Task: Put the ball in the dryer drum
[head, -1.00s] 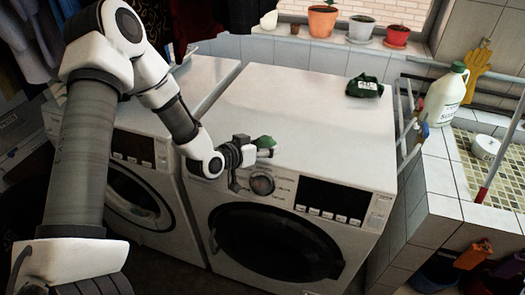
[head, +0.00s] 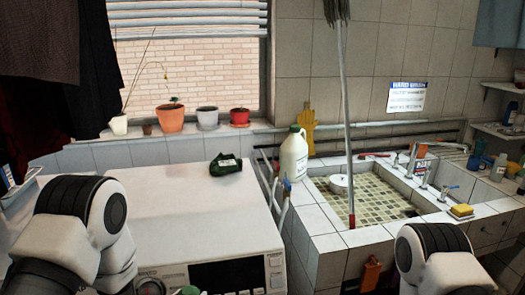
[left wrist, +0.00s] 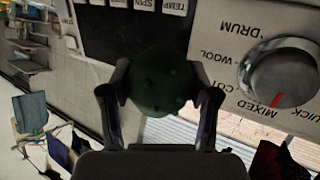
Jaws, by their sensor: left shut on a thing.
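The dark green ball (left wrist: 160,82) is held between the two fingers of my left gripper (left wrist: 160,78) in the left wrist view. The ball is in front of the control panel of a white front-loading machine, beside its dial (left wrist: 280,75). In the head view only the top of the ball (head: 190,291) shows at the bottom edge, in front of the machine (head: 180,215). The machine's door and drum are hidden in the current frames. A link of my right arm shows at lower right; its gripper is out of view.
A green packet (head: 226,165) lies on the machine top, which is otherwise mostly clear. A white jug (head: 293,155) stands by the tiled sink (head: 375,240) at right. Potted plants (head: 171,117) line the window sill. A mop handle (head: 347,130) stands in the sink.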

